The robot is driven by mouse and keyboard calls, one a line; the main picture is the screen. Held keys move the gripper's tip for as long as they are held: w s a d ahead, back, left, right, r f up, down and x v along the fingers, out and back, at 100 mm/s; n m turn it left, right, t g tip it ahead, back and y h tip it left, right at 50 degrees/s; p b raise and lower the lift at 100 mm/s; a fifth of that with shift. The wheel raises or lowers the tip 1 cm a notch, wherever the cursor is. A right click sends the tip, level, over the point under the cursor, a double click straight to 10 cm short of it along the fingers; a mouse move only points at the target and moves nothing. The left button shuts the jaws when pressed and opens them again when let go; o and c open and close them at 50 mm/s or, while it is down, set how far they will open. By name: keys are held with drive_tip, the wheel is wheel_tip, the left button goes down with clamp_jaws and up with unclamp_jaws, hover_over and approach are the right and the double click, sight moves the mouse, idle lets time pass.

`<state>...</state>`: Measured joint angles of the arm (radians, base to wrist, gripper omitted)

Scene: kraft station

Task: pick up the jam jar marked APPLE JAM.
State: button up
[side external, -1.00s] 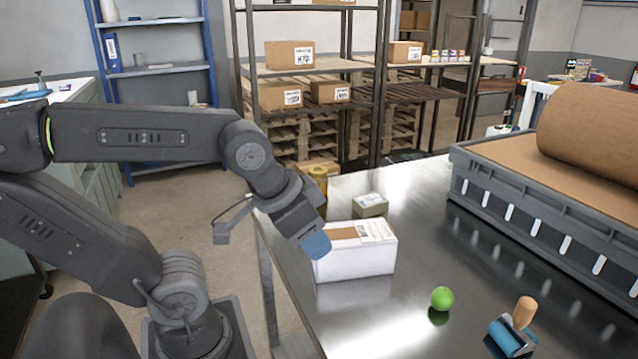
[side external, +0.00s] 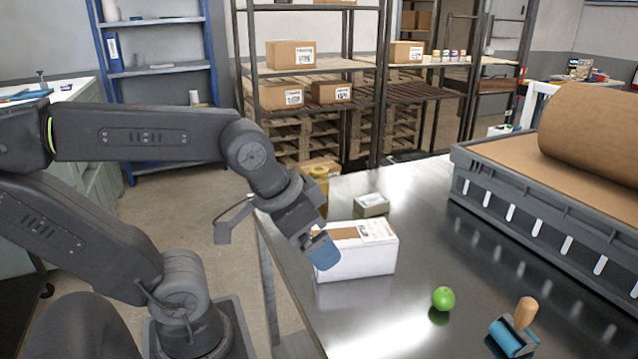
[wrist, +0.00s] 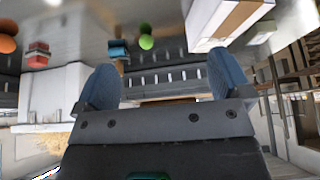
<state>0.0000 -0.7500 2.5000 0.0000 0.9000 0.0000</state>
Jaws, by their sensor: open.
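I cannot make out a jar marked APPLE JAM in either view.
A small carton (side external: 371,205) stands behind the white box. A green ball (side external: 443,298) and a blue roller with a wooden handle (side external: 514,330) are at the front. A grey crate (side external: 545,215) with a brown paper roll (side external: 595,135) fills the right. The table's middle is clear.

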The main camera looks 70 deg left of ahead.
drive_tip(key=w+a+r+m+g+y, duration=0.1)
drive_tip(key=w+a+r+m, duration=0.15)
drive_tip(key=w+a, duration=0.2)
drive_tip(key=w+a+r+m+y, duration=0.1)
drive_tip(key=w+a+r+m, duration=0.1)
drive_tip(key=w+a+m, duration=0.25)
drive_tip(key=m+g+y, duration=0.2)
drive_tip(key=m+g, duration=0.2)
drive_tip(key=m, duration=0.8)
approach(320, 170)
drive_tip(key=shift+m, duration=0.3)
drive_tip(key=x, duration=0.5)
drive_tip(key=shift+s+f, duration=0.15)
drive_tip(key=shift+f, duration=0.3)
drive_tip(key=shift+y, duration=0.3)
drive_tip(key=shift+x, duration=3.1)
drive_tip(key=shift+r, duration=0.1)
drive_tip(key=c, duration=1.2)
